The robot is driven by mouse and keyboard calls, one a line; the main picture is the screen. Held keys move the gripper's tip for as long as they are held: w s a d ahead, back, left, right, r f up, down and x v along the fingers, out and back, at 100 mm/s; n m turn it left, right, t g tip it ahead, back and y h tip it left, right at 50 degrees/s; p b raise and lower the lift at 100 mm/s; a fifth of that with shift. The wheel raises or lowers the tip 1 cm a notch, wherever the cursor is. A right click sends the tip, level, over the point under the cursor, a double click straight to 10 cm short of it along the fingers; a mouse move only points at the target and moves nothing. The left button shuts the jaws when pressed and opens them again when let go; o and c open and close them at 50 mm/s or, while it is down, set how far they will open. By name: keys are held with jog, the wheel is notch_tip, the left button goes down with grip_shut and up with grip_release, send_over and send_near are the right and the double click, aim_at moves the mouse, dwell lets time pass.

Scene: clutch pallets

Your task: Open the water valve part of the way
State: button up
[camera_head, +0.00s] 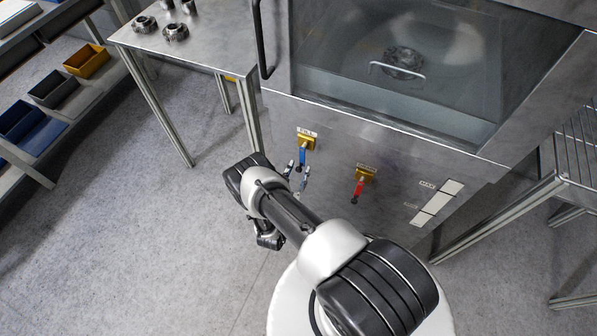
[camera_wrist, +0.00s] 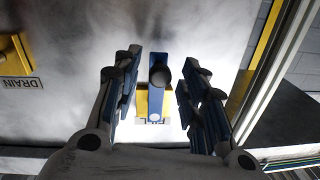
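The water valve is the one labelled FILL, with a yellow body (camera_head: 306,142) and a blue lever (camera_head: 303,158) pointing down the front panel of the machine. In the wrist view the blue lever (camera_wrist: 157,103) with a dark round end stands between the fingers, in front of the yellow body (camera_wrist: 141,100). My gripper (camera_head: 298,171) is open, with one finger on each side of the lever; it also shows in the wrist view (camera_wrist: 160,75). Gaps show between the lever and both fingers. The FILL label is largely hidden in the wrist view.
A second yellow valve (camera_head: 366,174) with a red lever (camera_head: 357,190) sits to the right; its DRAIN label (camera_wrist: 20,83) shows in the wrist view. A steel table (camera_head: 200,55) with metal parts stands left of the glass-fronted machine. Floor at the left is clear.

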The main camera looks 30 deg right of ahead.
jog(key=shift+w+d, duration=0.35)
jog(key=shift+d, duration=0.05)
grip_shut()
dwell(0.4)
